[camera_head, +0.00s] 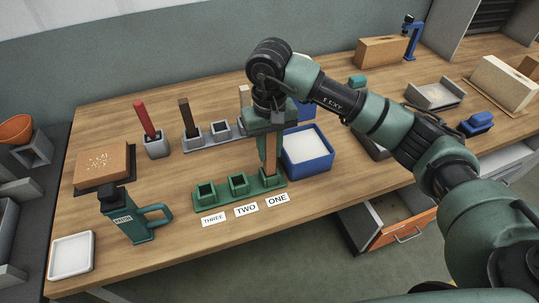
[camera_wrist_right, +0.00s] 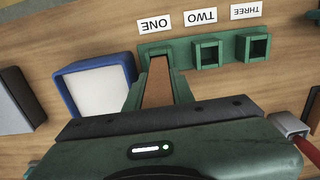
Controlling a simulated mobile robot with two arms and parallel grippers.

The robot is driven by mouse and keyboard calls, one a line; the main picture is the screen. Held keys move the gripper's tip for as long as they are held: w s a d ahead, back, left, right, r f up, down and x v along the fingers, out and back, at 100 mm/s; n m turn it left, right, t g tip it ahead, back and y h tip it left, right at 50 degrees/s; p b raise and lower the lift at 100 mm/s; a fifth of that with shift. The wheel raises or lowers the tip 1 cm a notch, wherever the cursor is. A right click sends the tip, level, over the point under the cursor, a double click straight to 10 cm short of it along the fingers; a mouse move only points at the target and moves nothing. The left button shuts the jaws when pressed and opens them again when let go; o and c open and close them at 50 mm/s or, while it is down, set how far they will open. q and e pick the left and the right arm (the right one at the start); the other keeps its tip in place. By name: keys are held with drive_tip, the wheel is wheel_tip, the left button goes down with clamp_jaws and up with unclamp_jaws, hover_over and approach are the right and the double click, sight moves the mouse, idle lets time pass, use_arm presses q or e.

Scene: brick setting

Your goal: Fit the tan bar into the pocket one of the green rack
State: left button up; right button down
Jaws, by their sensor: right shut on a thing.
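The tan bar (camera_head: 270,153) is upright in my right gripper (camera_head: 268,140), which is shut on it. The green rack (camera_head: 222,196) stands near the table's front edge, with pockets three and two empty. The bar's lower end is at pocket one, the rack's right-hand pocket, by the ONE label (camera_head: 277,199). I cannot tell whether the end is inside the pocket or just above it. In the right wrist view the tan bar (camera_wrist_right: 158,82) points at the pocket by the ONE label (camera_wrist_right: 155,24) and covers most of it. My left gripper is not in view.
A blue-rimmed tray (camera_head: 308,177) stands close to the right of the rack. Behind is a grey rack (camera_head: 203,142) with a dark bar (camera_head: 186,115). A red bar (camera_head: 145,118) stands in a grey holder.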

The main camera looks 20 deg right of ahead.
sight(269, 159)
wheel_tip(269, 159, down, 3)
drive_tip(key=shift+f+p, duration=0.1)
drive_tip(key=shift+p, duration=0.25)
drive_tip(key=shift+f+b, duration=0.2)
drive_tip(key=shift+b, duration=0.1)
drive_tip(key=c, duration=1.2)
unclamp_jaws()
drive_tip(key=shift+r, duration=0.1)
